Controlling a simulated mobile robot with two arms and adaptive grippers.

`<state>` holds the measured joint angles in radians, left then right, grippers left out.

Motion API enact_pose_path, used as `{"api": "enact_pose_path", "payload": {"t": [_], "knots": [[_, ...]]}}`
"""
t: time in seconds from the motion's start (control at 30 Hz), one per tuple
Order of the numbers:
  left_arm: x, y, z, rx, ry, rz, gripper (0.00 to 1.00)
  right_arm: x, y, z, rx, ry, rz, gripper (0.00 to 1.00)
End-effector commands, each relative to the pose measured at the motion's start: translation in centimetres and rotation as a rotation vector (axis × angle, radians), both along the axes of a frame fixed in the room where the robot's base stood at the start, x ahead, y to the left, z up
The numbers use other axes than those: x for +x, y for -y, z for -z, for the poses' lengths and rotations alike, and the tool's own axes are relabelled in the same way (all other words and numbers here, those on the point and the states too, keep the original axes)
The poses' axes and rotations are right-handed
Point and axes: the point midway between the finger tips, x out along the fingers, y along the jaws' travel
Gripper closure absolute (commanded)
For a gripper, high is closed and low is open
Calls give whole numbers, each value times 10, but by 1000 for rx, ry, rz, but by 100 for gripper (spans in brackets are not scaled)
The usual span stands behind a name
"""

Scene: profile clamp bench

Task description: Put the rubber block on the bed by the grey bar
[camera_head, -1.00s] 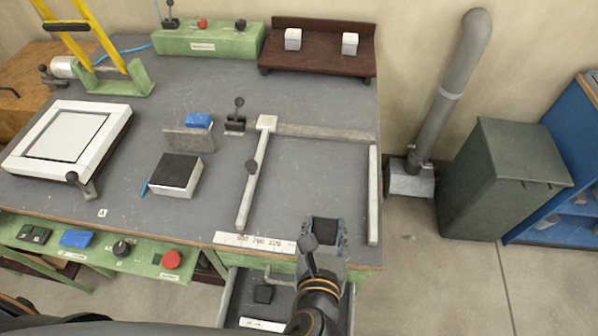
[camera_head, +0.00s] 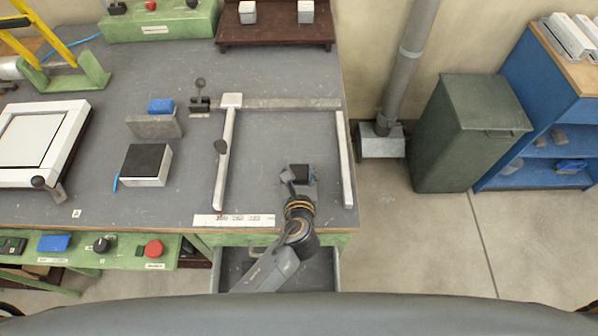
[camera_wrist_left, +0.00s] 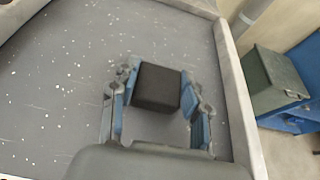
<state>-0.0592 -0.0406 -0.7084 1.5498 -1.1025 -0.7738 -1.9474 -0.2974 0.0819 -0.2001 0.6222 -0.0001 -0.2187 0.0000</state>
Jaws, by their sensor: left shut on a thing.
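My left gripper (camera_head: 299,180) is shut on a black rubber block (camera_head: 300,171). It is over the grey bed (camera_head: 268,135), between two pale bars and nearer the right one. In the left wrist view the block (camera_wrist_left: 157,87) sits between the blue-lined fingers (camera_wrist_left: 155,100), with speckled grey bed beyond. I cannot tell whether the block touches the bed. A grey bar (camera_head: 290,104) lies along the back of this area, apart from the block. My right gripper is not in view.
The left pale bar (camera_head: 227,160) has a dark knob; the right pale bar (camera_head: 345,160) runs along the bench edge. A black-topped white block (camera_head: 147,165) and a grey plate (camera_head: 155,127) stand further left. An open drawer (camera_head: 325,270) is below the front edge.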

Motion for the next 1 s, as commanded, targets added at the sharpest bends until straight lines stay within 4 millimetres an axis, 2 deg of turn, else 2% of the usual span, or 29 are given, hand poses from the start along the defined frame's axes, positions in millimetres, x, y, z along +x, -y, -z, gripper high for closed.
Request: {"api": "enact_pose_path", "payload": {"t": [0.1, 0.43, 0.47, 0.57, 0.93, 1.0], "knots": [[0, 0, 7, -1, 2, 0, 86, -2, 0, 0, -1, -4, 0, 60], [0, 0, 11, -1, 2, 0, 86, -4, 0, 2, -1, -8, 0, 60], [0, 0, 11, -1, 1, 0, 52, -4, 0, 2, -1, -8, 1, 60], [0, 0, 10, -1, 1, 0, 31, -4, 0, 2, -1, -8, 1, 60], [0, 0, 6, -2, 2, -1, 31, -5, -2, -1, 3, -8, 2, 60], [-6, 0, 5, -1, 1, 1, 31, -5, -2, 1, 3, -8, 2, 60]]}}
